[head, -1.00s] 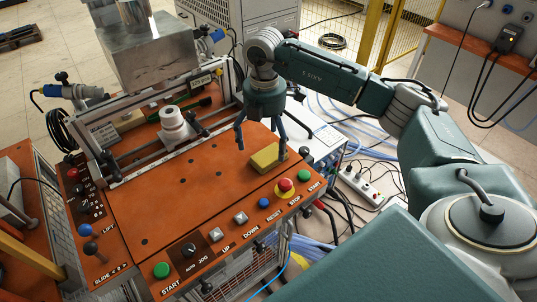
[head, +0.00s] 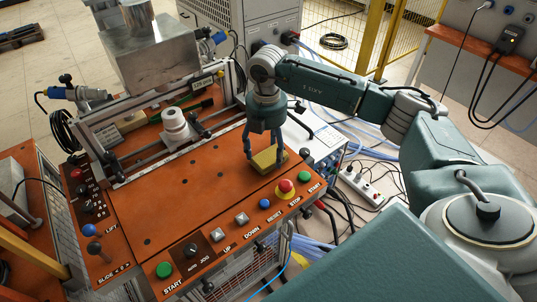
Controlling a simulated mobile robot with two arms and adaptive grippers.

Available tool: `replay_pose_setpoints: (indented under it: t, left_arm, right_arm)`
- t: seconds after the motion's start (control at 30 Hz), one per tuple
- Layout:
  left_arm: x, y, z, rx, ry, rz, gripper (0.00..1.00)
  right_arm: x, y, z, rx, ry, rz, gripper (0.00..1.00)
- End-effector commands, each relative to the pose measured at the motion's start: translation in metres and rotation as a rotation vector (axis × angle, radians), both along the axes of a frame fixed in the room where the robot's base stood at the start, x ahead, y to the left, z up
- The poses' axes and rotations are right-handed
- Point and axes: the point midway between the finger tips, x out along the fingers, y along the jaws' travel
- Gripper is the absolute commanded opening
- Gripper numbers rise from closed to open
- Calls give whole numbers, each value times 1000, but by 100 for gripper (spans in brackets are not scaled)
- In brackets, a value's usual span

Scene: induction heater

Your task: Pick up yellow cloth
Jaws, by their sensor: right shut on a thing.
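The yellow cloth (head: 267,161) is a folded block on the right part of the orange work surface, behind the red stop button. My right gripper (head: 266,155) points down over it, with one finger at its left side and the other at its right. It is shut on the cloth. The cloth appears at or very near the surface; I cannot tell whether there is a gap below it. My left gripper is out of view.
The orange panel (head: 190,205) is clear at its middle. Buttons line its front edge, including a red stop button (head: 286,186) and a green start button (head: 164,270). A white cylindrical fixture (head: 175,125) and rails stand behind. A white device (head: 318,148) stands at right.

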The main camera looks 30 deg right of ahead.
Motion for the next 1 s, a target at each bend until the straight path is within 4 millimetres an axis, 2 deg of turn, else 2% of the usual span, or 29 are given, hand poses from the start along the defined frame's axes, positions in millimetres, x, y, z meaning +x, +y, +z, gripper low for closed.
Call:
replay_pose_setpoints:
  t: [0.17, 0.33, 0.47, 0.63, 0.73, 0.8, 1.0]
  left_arm:
    - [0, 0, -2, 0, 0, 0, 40]
    - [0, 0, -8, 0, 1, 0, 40]
    - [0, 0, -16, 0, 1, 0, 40]
    - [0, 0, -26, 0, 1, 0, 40]
    - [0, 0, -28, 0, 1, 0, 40]
    - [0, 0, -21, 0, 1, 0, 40]
    - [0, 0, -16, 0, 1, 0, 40]
  right_arm:
    - [1, 0, 8, 0, -2, 0, 42]
    - [1, 0, 30, 0, -5, 1, 42]
    - [2, 0, 61, 1, -7, 1, 42]
    - [2, 1, 114, 2, -9, 1, 42]
    - [2, 1, 144, 1, -8, 0, 42]
    - [1, -1, 163, -2, -6, -1, 42]
    - [1, 0, 191, -1, -3, 0, 42]
